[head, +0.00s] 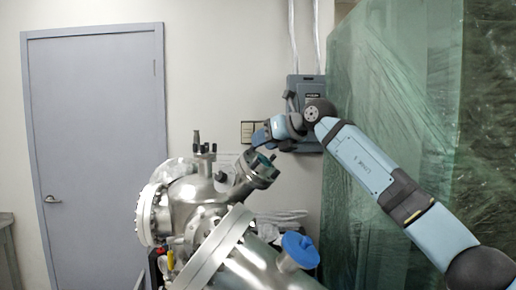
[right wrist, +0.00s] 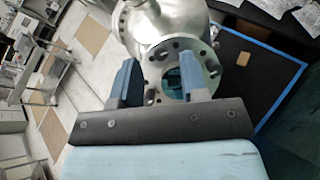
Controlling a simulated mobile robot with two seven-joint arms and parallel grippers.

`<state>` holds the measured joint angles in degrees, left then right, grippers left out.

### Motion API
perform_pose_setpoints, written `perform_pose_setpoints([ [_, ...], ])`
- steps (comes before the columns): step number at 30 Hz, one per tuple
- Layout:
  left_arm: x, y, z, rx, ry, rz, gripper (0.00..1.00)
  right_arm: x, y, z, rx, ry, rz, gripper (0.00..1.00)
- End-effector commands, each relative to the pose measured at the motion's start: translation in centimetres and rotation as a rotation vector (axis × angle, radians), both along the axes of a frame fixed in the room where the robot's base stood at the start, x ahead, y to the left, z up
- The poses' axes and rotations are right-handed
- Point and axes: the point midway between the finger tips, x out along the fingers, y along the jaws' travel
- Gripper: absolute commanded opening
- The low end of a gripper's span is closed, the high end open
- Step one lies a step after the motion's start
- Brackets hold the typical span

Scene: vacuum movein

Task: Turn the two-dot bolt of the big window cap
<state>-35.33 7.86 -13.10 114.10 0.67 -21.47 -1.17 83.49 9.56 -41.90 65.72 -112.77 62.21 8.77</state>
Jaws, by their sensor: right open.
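A steel window flange (head: 262,168) tops an angled port of the vacuum chamber (head: 195,200) in the head view. In the right wrist view, this flange (right wrist: 207,62) has a ring of bolt holes or bolts around a dark teal window (right wrist: 174,82). I cannot make out dot marks, so I cannot tell which bolt has two dots. My right gripper (head: 256,147) is just above the flange. In the right wrist view its two fingers (right wrist: 158,76) are apart in front of the flange, with nothing seen held between them. My left gripper is not in view.
A larger flanged cylinder (head: 225,250) and a blue cap (head: 300,250) stand in front of the port. A green plastic-wrapped panel (head: 400,80) is close behind my right arm. An electrical box (head: 307,90) hangs on the back wall. A grey door (head: 95,150) is at left.

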Motion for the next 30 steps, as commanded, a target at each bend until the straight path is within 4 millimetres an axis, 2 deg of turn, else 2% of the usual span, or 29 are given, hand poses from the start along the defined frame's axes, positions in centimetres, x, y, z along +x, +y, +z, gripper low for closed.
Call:
perform_pose_setpoints([
  [3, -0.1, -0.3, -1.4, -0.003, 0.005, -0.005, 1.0, -1.7, -2.2, 0.8, -0.001, -0.005, -0.002, 0.41],
  [12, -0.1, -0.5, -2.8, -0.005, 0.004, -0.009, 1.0, -5.2, -6.3, 3.4, 0.0, -0.004, -0.002, 0.41],
  [18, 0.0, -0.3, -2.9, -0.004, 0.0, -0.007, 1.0, -6.2, -7.3, 4.2, 0.001, 0.001, 0.0, 0.41],
  [26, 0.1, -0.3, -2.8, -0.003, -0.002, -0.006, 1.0, -6.3, -7.5, 4.3, 0.001, 0.001, 0.0, 0.41],
  [27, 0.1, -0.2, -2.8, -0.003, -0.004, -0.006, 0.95, -6.2, -7.5, 4.3, 0.001, 0.001, 0.0, 0.41],
  [30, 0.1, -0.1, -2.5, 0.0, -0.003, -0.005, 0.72, -6.3, -7.4, 4.6, 0.005, 0.001, 0.003, 0.41],
])
